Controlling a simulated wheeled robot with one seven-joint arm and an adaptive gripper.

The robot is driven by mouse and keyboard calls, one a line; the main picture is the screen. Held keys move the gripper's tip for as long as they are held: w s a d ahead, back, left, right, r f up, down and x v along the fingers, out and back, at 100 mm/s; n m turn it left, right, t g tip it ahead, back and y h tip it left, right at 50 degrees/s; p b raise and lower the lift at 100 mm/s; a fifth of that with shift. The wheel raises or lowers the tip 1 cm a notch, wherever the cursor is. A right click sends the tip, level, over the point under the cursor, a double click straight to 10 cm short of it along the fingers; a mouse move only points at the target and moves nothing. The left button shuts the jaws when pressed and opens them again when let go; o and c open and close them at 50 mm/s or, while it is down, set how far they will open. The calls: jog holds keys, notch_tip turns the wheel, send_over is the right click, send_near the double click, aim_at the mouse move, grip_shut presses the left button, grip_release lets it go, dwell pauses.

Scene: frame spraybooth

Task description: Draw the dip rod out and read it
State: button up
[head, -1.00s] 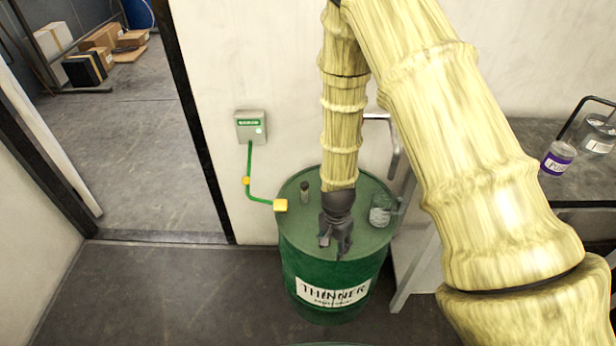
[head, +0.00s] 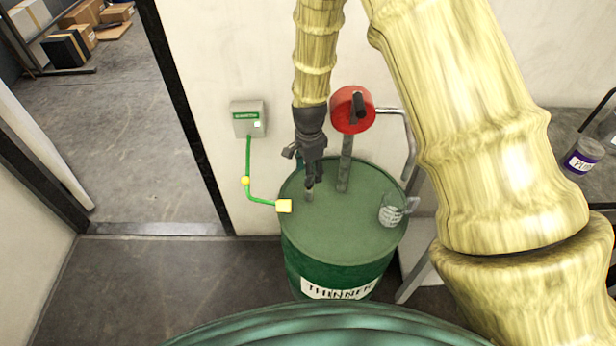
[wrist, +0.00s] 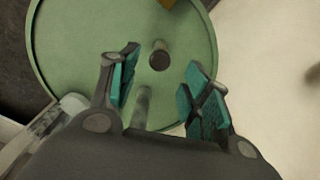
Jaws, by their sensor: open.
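A green drum labelled THINNER (head: 335,285) stands against the wall. A short upright stub with a dark round top, which looks like the dip rod's end (head: 309,194), rises from the left part of its lid. My gripper (head: 310,183) points down right over this stub and hides part of it. In the wrist view, the stub's dark top (wrist: 159,61) shows between the two spread teal-padded fingers. I cannot tell whether the fingertips are level with the stub or above it. The rod's length and any marks on it are hidden.
A red-headed pump (head: 350,112) on a grey pipe stands close to the gripper's right. A clear jug (head: 392,211) sits on the lid's right side. A yellow clamp (head: 284,206) with a green cable runs to a wall box (head: 248,119). The doorway is left.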

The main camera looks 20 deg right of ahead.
jog(key=shift+d+f, duration=0.1)
jog(key=shift+f, duration=2.2)
jog(key=shift+c, duration=0.5)
jog(key=shift+p, duration=0.3)
grip_shut()
